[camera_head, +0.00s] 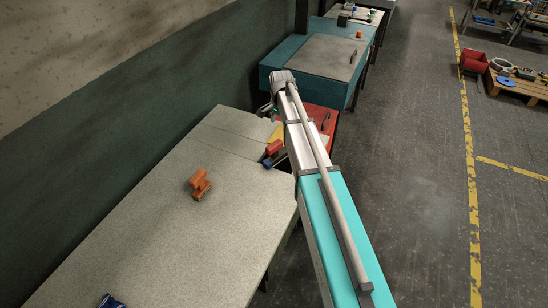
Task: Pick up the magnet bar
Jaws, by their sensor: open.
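A small red and blue piece (273,148) lies at the right side of the grey table, close beside my arm. It may be the magnet bar, but it is too small to be sure. My arm reaches away from the camera, and my gripper (267,110) hangs at its far end, small and dark, beyond the red and blue piece in the picture. It is open, and I see nothing held in it. My arm hides part of the area to the right of the piece.
An orange-brown casting (199,184) stands on the grey table (160,230). A blue object (110,301) is cut off at the bottom edge. A red surface (322,120) and a teal bench (315,62) lie beyond. The floor at right is open, with a pallet (520,85) farther off.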

